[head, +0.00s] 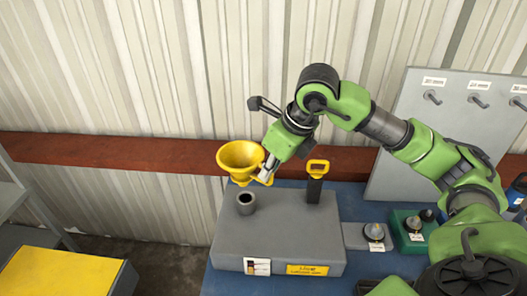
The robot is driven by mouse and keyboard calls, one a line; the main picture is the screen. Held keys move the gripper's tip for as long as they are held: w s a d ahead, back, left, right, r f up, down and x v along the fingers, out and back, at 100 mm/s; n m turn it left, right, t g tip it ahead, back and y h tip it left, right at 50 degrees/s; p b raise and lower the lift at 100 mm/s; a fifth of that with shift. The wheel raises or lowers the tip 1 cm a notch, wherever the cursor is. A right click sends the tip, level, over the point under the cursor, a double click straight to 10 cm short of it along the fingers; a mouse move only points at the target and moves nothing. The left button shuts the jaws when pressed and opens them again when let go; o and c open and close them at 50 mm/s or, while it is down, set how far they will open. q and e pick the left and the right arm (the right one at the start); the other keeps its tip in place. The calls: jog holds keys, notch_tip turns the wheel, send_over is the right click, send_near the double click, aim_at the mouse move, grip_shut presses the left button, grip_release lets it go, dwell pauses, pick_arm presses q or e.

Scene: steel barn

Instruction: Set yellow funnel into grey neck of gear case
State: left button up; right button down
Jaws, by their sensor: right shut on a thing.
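The yellow funnel (241,158) is held in the air above the left rear of the gear case. The gear case (285,236) is a grey box on the blue bench. Its grey neck (246,203) stands up on the left of the top face, with a dark open mouth. The funnel appears above and slightly left of the neck, apart from it. The funnel's lower spout is mostly hidden. My left gripper is not in view.
A dipstick with a yellow handle (317,168) stands upright on the case, right of the neck. A grey panel with hooks (411,115) stands behind. A yellow-topped surface (62,275) is at lower left.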

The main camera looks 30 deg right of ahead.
aim_at(270, 180)
jog(key=shift+w+d+r+m, duration=0.2)
jog(key=shift+w+r+m, duration=0.05)
jog(key=shift+r+m, duration=0.05)
jog(key=shift+w, duration=0.1)
jog(key=shift+d+f, duration=0.1)
jog(key=shift+f, duration=0.25)
jog(key=shift+s+f+b, duration=0.2)
jog(key=shift+s+b, duration=0.05)
jog(key=shift+b, duration=0.15)
notch_tip(270, 180, down, 2)
jog(key=shift+w+f+b, duration=0.1)
jog(key=shift+f+b, duration=0.05)
jog(key=shift+b, duration=0.6)
jog(key=shift+f+b, duration=0.5)
jog(key=shift+f, duration=0.3)
jog(key=shift+r, duration=0.25)
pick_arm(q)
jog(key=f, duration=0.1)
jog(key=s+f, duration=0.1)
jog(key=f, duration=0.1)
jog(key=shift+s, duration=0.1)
